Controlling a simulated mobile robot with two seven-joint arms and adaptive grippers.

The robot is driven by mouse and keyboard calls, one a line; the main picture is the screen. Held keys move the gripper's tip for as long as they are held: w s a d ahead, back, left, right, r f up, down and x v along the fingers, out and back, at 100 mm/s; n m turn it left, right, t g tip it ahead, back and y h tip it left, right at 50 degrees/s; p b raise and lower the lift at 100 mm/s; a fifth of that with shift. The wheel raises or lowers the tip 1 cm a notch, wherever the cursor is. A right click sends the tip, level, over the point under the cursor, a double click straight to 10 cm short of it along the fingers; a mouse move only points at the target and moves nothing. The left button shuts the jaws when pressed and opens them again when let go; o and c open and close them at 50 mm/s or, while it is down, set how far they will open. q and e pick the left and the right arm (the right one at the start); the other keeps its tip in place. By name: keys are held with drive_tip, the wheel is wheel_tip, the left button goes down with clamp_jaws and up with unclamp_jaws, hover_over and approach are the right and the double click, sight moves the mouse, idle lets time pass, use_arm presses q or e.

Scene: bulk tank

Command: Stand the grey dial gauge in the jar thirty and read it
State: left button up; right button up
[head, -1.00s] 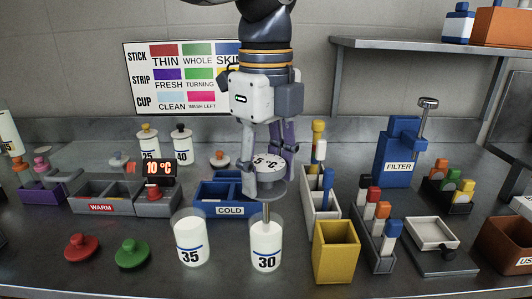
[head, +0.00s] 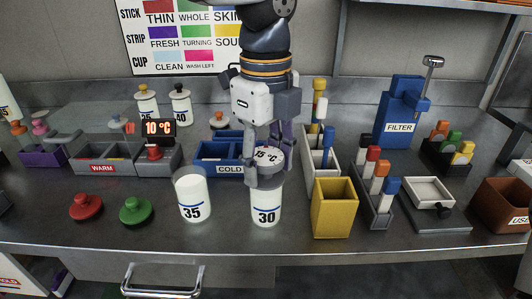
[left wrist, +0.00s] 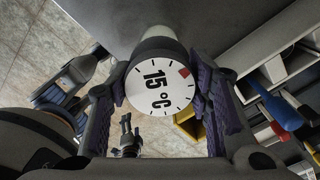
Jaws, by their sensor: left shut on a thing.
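The grey dial gauge (head: 270,157) sits at the mouth of the jar marked 30 (head: 266,203), its stem hidden inside the jar. My left gripper (head: 267,170) is shut on the gauge's round head from above. In the left wrist view the white gauge face (left wrist: 160,88) reads 15 °C, with a red mark near its upper right edge. The purple finger pads press on both sides of it.
The jar marked 35 (head: 192,196) stands close on the left, and an open yellow box (head: 334,208) close on the right. The blue COLD bin (head: 216,150) is behind. Red (head: 86,207) and green (head: 136,210) lids lie at the front left.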

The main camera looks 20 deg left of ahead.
use_arm(q)
drive_tip(key=o, duration=1.2)
